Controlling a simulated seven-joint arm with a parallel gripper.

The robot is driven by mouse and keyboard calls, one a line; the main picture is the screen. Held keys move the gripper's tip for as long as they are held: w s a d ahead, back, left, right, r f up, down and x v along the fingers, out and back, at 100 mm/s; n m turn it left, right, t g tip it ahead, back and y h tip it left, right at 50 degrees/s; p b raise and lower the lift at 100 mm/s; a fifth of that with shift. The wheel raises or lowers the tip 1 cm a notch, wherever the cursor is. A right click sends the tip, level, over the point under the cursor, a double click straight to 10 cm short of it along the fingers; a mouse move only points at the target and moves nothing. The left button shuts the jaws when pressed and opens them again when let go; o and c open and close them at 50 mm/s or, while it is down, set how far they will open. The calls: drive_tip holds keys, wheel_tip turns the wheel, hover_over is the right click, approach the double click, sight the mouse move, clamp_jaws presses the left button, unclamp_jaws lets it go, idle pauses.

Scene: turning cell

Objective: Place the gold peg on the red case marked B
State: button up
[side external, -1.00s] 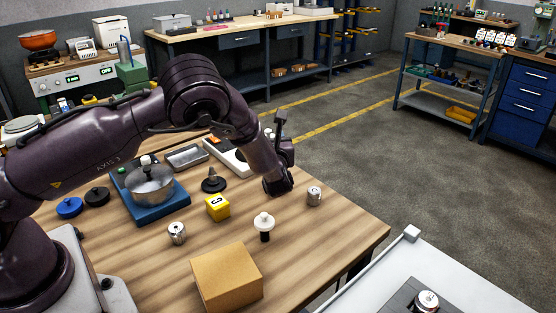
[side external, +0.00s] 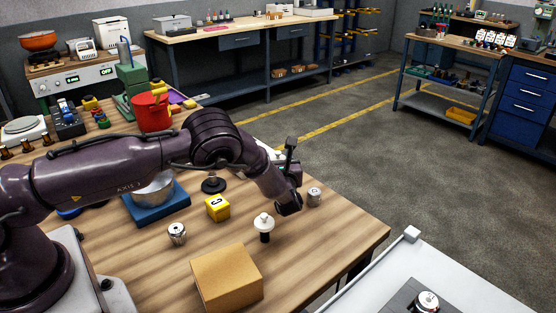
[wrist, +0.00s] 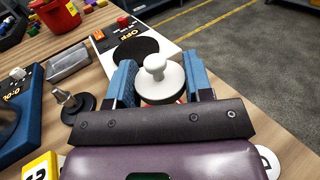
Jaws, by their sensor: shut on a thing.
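I cannot make out a gold peg or a red case marked B. A white-topped piece with a black lower part (side external: 264,224) stands on the table in front of the gripper. A yellow cube (side external: 217,208) with a dark letter is to its left.
A cardboard box (side external: 227,278) and a silver cylinder (side external: 177,234) stand nearer the camera. A pot on a blue base (side external: 160,208) is partly hidden by my arm. A red bucket (side external: 152,112) stands at the back. The wrist view shows a white device marked OFF (wrist: 112,35).

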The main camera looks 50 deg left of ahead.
drive_tip(key=o, duration=1)
drive_tip(key=shift+f, duration=0.15)
drive_tip(key=shift+o, duration=0.2)
